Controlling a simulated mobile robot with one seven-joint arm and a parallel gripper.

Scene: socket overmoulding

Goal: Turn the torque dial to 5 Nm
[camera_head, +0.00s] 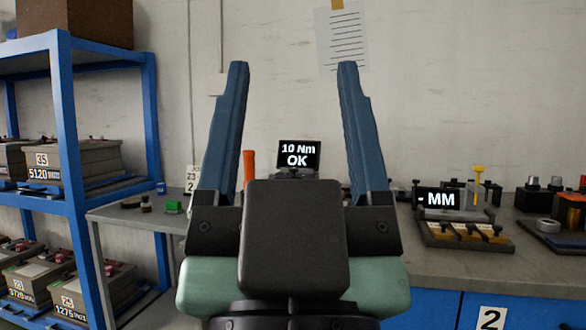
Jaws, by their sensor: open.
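My gripper (294,82) is in the middle of the view, its two long blue fingers pointing up and spread wide apart. Nothing is between the fingers close to me. A small dark display (298,155) shows behind it, between the fingers, and reads "10 Nm OK". Its lower part and whatever stands below it are hidden behind my gripper body. I cannot make out the torque dial; my gripper covers much of that part of the bench.
A grey workbench (450,262) runs across the back. On its right are an "MM" display (436,199), a yellow-handled tool (478,182) and dark fixtures. An orange handle (249,167) stands by my left finger. A blue shelf rack (66,130) with labelled boxes is at left.

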